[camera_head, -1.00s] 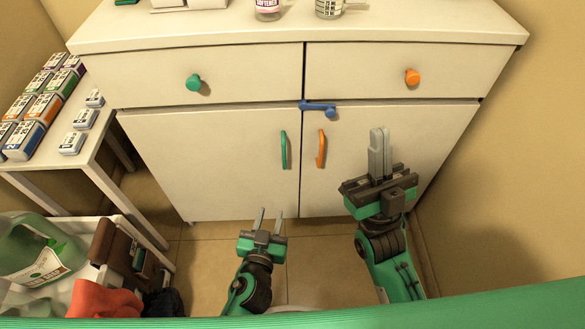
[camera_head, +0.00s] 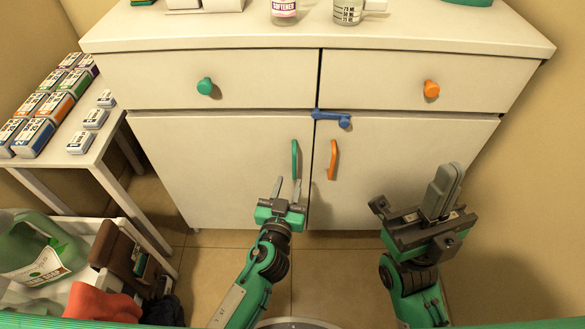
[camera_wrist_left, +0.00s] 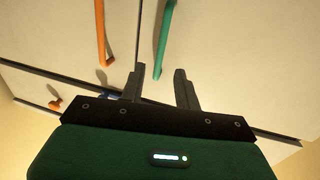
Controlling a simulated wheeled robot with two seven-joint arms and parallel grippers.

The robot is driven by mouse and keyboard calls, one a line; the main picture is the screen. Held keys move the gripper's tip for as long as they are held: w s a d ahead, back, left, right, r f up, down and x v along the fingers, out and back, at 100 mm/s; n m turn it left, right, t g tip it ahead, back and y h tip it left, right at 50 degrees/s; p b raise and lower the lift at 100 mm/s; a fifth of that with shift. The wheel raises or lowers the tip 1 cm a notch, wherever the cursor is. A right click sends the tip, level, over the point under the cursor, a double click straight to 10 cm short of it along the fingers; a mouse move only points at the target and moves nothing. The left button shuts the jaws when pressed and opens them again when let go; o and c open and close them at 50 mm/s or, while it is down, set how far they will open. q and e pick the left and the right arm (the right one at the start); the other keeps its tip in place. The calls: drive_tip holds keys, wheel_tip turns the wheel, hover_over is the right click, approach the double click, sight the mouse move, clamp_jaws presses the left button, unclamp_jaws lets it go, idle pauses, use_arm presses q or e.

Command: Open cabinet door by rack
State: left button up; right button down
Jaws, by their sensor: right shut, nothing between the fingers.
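The cabinet's left door (camera_head: 215,165) has a vertical green handle (camera_head: 294,160) near its inner edge and looks shut. The right door (camera_head: 405,150) has an orange handle (camera_head: 333,160) and also looks shut. A blue latch (camera_head: 331,117) lies across the top by the seam between the doors. My left gripper (camera_head: 287,188) is open and empty, just below the green handle. In the left wrist view the green handle (camera_wrist_left: 163,40) is ahead of the gap between the open fingers (camera_wrist_left: 160,85). My right gripper (camera_head: 441,190) is shut and empty, in front of the right door.
A white rack (camera_head: 105,135) with several boxes (camera_head: 35,135) stands left of the cabinet. A white bin (camera_head: 105,235) with a green jug (camera_head: 35,245) and a red cloth (camera_head: 100,302) is at lower left. Two drawers sit above the doors. Bottles stand on top.

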sight(294, 165)
use_arm(q)
drive_tip(key=shift+w+d, duration=0.2)
drive_tip(key=shift+w, duration=0.7)
drive_tip(key=shift+w+d, duration=0.15)
drive_tip(key=shift+w, duration=0.75)
drive_tip(key=shift+w+d, duration=0.2)
drive_tip(key=shift+w, duration=0.7)
drive_tip(key=shift+c, duration=0.4)
clamp_jaws()
